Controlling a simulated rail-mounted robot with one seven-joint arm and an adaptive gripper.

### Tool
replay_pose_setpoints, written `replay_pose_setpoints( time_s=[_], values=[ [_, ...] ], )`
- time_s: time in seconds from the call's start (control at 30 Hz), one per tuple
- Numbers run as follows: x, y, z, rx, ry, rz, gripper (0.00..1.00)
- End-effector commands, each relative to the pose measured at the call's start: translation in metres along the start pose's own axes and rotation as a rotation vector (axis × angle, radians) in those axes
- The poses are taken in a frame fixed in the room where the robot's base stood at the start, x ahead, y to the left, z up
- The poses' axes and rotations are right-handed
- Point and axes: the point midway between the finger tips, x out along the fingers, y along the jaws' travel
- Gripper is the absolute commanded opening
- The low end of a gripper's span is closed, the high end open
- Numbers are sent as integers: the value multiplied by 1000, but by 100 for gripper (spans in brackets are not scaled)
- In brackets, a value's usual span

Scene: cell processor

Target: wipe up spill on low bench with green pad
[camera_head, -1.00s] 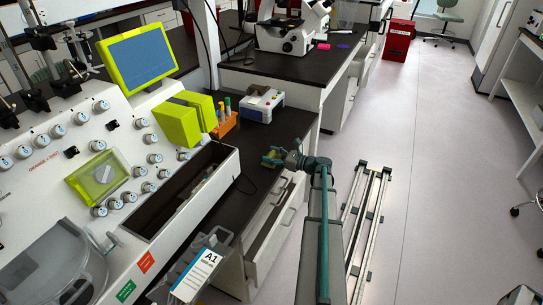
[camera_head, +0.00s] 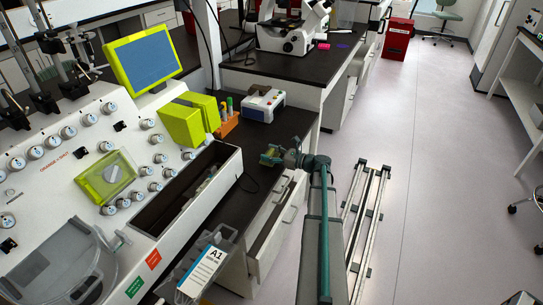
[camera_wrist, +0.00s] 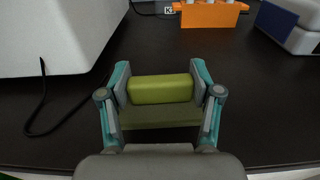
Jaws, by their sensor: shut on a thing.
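My gripper (camera_wrist: 161,92) is shut on the green pad (camera_wrist: 160,88), a small olive-green block held between its two teal-edged fingers in the wrist view. In the head view my gripper (camera_head: 271,156) is low over the dark low bench (camera_head: 258,140), near its right edge, with the pad partly hidden. I cannot tell whether the pad touches the bench top. No spill can be made out in either view; the pad and my gripper cover part of the bench.
An orange rack (camera_head: 228,122) with tubes and a white-and-blue device (camera_head: 263,104) stand at the back of the low bench. The large white cell processor (camera_head: 150,215) bounds the left side. A black cable (camera_wrist: 45,100) lies beside it. Bench top around the pad is clear.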

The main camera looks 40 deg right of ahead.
Motion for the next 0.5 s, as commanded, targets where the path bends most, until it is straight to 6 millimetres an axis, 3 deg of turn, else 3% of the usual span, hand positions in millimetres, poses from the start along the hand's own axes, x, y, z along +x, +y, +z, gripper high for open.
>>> replay_pose_setpoints(
  time_s=[0.5],
  values=[
    [6, 6, 45, 0, -1, 12, 1]
  ],
)
